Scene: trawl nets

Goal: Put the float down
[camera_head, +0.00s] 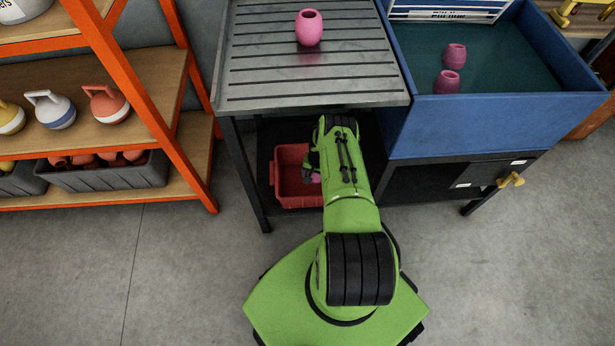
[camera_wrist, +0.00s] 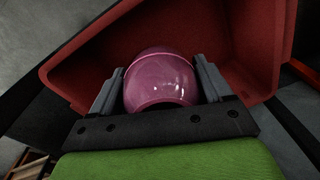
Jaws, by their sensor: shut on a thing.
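My gripper (camera_wrist: 158,88) is shut on a pink float (camera_wrist: 160,80), with a grey finger on either side of it in the wrist view. The float is over or inside the red bin (camera_wrist: 62,68); I cannot tell whether it touches the bin's floor. In the head view the red bin (camera_head: 277,182) sits on the low shelf under the slatted metal table, and my arm reaches down to it. Only a small part of the held float (camera_head: 314,178) shows there, the rest hidden by my arm.
Another pink float (camera_head: 309,28) stands on the slatted table (camera_head: 250,70). Two more pink pieces (camera_head: 447,82) are in the blue basin (camera_head: 500,125) at the right. An orange-framed shelf (camera_head: 140,100) with jugs and a grey crate (camera_head: 100,178) stands at the left. The table's front edge is above my arm.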

